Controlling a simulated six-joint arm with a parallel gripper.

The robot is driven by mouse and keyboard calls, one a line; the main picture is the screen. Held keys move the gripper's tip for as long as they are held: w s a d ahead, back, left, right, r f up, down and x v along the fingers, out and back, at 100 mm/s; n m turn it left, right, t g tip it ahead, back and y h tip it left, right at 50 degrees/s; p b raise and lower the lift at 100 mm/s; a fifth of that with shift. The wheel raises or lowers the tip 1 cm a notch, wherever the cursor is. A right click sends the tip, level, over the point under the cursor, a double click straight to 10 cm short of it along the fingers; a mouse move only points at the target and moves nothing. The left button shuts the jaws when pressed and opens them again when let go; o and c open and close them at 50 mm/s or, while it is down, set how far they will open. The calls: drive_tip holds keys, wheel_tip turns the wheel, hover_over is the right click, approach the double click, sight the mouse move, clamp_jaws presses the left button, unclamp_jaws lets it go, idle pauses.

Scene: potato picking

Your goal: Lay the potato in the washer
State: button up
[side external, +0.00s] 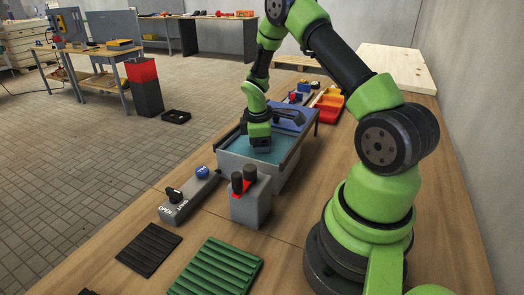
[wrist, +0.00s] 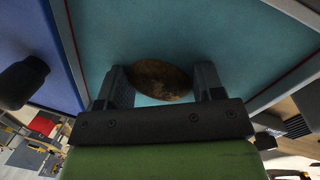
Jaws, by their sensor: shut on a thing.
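The potato (wrist: 160,78) is brown and oval. In the wrist view my gripper (wrist: 165,82) is shut on it, one finger at each end. The washer (side external: 241,158) is a grey box with a teal interior and a blue part at its far end. My gripper (side external: 259,146) is over the washer's teal area in the side view, and the potato is hidden there. The teal surface (wrist: 215,35) fills the background behind the potato in the wrist view. I cannot tell whether the potato touches it.
A green ribbed tray (side external: 215,270) and a black ribbed mat (side external: 149,249) lie nearer. Red and yellow bins (side external: 328,104) stand behind.

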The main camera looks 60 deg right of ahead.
drive_tip(key=shift+f, duration=0.95)
drive_tip(key=shift+f, duration=0.15)
drive_tip(key=o, duration=0.7)
drive_tip(key=shift+c, duration=0.2)
